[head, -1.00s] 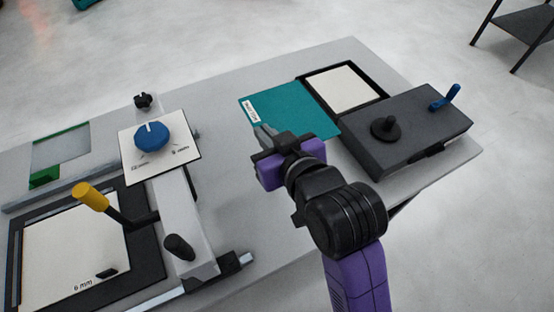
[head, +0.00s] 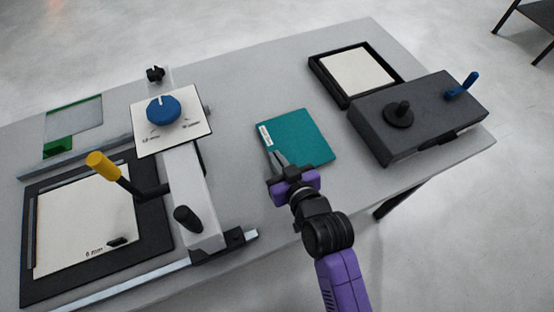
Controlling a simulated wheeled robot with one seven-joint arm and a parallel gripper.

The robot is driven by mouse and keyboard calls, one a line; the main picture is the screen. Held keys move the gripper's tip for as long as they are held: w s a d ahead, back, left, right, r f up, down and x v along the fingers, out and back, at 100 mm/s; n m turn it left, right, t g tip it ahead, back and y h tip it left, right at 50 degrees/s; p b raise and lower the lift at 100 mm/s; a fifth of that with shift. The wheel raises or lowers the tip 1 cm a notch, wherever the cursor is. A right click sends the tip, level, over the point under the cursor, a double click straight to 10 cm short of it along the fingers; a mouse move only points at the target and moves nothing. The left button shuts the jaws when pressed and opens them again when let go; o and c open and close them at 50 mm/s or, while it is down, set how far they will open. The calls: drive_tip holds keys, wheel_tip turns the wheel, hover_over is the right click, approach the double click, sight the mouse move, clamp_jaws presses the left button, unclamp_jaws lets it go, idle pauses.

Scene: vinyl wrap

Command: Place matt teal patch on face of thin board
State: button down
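The matt teal patch (head: 300,136) is a flat teal square with a small white label at its upper left corner. My gripper (head: 277,160) is shut on its near left edge, at the middle front of the table. I cannot tell its exact height above the table. One pale board (head: 85,225) lies on a black bed at the left, with a small "mm" marking whose figure is hard to read. Another pale board (head: 358,71) lies in a black-rimmed tray (head: 318,72) at the back right. I cannot tell which board is the thin one.
A post with a yellow-knobbed lever (head: 102,165) and a blue dial (head: 163,110) stands beside the left bed. A dark box (head: 430,118) with a black knob and blue lever stands at the right. Bare grey tabletop (head: 245,95) lies between.

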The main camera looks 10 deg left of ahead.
drive_tip(key=shift+f, duration=0.55)
drive_tip(key=shift+f, duration=0.1)
drive_tip(key=c, duration=1.6)
unclamp_jaws()
drive_tip(key=shift+d, duration=0.1)
drive_tip(key=b+v, duration=0.2)
drive_tip(key=v, duration=1)
